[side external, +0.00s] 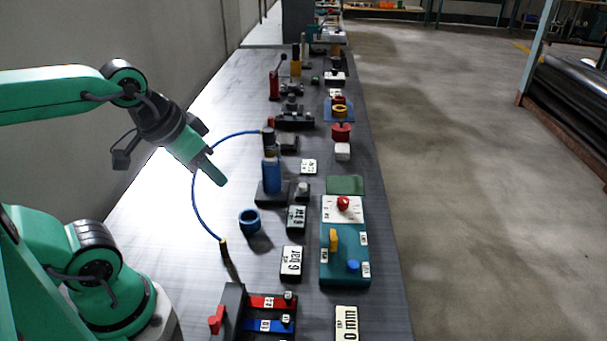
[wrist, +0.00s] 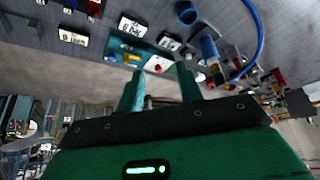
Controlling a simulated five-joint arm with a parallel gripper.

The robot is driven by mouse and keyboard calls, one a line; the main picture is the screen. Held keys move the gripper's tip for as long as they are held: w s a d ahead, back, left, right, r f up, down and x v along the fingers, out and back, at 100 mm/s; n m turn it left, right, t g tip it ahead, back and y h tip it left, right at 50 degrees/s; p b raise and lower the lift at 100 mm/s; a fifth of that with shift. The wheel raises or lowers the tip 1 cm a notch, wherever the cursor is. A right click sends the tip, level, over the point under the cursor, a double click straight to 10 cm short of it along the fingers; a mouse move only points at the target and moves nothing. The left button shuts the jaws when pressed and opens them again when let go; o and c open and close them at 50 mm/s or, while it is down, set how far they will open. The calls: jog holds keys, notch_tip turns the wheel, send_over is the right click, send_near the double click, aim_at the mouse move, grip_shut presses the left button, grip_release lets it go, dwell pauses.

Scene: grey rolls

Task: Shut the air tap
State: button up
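A teal control box (side external: 328,279) stands on the bench. It bears a red knob (side external: 343,203) on a white plate, an upright yellow lever (side external: 333,240) and a blue knob (side external: 353,266). No label that I can read names the air tap, so I cannot tell which handle it is. The white plate and red knob (wrist: 157,65) also show in the wrist view, beyond my fingertips. My gripper (side external: 218,180) hangs in the air left of the box, touching nothing. In the wrist view its two fingers (wrist: 160,75) stand apart with nothing between them.
A blue hose (side external: 194,195) arches over the bench near my gripper. A blue cylinder (side external: 271,176) and a blue ring (side external: 249,221) stand between my gripper and the box. A red and blue rack (side external: 235,300) with a red handle is at the front. A wall borders the left side.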

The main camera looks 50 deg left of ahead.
jog(key=m+g, duration=0.5)
jog(key=m, duration=1)
send_over(334, 238)
jog(key=f, duration=1)
jog(key=shift+s+a+f, duration=0.2)
jog(key=shift+f, duration=0.15)
jog(key=shift+w+d+f+m+g, duration=0.15)
jog(key=shift+d+f+m+g, duration=0.15)
jog(key=shift+m, duration=0.1)
jog(key=shift+f, duration=0.1)
jog(key=shift+a+f, duration=0.1)
jog(key=shift+f, duration=3.65)
